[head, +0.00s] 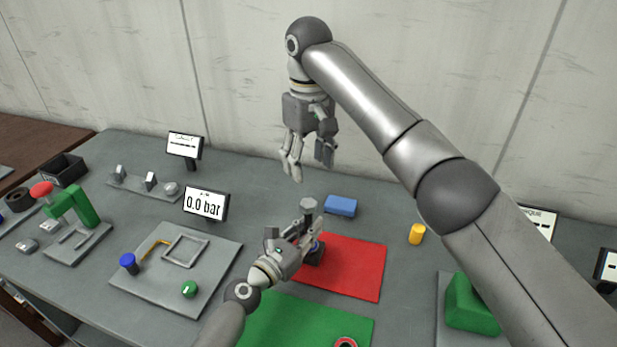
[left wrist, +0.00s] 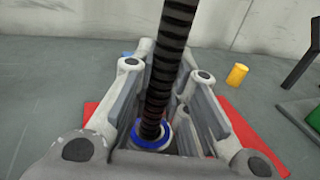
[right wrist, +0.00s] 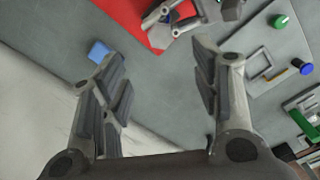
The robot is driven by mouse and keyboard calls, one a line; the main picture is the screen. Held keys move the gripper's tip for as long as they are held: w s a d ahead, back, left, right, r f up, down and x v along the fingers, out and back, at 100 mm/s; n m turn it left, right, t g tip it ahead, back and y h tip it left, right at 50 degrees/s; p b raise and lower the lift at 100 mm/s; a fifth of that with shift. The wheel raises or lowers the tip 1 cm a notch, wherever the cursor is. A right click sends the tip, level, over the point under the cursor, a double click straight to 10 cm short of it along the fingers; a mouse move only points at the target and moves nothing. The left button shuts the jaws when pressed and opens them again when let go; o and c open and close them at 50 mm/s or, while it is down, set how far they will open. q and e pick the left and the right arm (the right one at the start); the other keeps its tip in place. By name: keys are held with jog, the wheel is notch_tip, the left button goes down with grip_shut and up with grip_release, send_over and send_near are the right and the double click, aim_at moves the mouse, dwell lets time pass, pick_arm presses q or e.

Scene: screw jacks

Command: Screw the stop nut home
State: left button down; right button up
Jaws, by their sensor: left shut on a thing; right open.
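The screw jack stands on the red mat with a dark base (head: 314,255). Its black threaded spindle (left wrist: 167,70) rises from a blue collar (left wrist: 153,140) in the left wrist view. A grey hexagonal piece (head: 308,204) tops the spindle; it also shows in the right wrist view (right wrist: 233,9). I cannot tell whether it is the stop nut. My left gripper (head: 310,236) is shut on the jack, its fingers on both sides of the spindle. My right gripper (head: 308,172) is open and empty, pointing down, above and behind the jack.
A red mat (head: 355,268) lies under the jack. A green mat (head: 300,318) with a red ring (head: 346,342) lies in front. A blue block (head: 341,206) and a yellow cylinder (head: 416,234) stand nearby. A plate with a gauge display (head: 206,204) is at left.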

jog(key=shift+r, duration=0.75)
pick_arm(q)
jog(key=c, duration=1.3)
grip_release()
jog(key=v, duration=1.2)
jog(key=shift+r, duration=0.15)
pick_arm(e)
jog(key=shift+r, duration=0.1)
